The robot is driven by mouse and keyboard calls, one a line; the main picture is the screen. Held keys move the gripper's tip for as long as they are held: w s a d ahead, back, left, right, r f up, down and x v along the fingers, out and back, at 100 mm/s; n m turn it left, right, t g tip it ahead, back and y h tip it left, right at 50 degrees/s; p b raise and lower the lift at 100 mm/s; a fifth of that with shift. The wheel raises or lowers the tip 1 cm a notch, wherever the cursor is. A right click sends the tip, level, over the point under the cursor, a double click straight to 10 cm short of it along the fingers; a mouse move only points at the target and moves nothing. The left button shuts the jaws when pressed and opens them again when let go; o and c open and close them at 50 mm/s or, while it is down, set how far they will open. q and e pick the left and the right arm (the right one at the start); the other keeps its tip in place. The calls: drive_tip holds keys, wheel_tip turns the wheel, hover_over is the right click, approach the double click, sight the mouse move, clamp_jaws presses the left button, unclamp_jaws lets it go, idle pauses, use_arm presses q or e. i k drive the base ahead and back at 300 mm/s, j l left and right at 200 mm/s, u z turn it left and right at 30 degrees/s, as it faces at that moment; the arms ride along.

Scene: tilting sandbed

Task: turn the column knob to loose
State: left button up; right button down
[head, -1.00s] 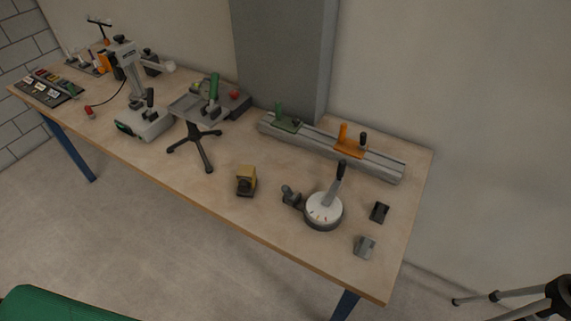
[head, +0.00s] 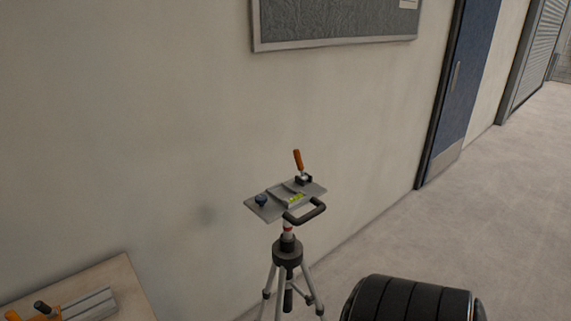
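A tripod stand (head: 287,252) with a short column and a dark collar stands on the floor in front of the wall. A black handle (head: 306,212) sticks out at the front right. I cannot tell which part is the column knob. Neither of my grippers is in view.
A wooden bench corner (head: 130,285) with a grey rail (head: 90,304) and an orange part (head: 18,314) shows at lower left. A black ribbed rounded thing (head: 412,300) fills the lower right. Open floor (head: 490,220) lies to the right, with a blue door (head: 462,90) behind.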

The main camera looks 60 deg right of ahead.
sight(309, 301)
drive_tip(key=z, duration=1.85)
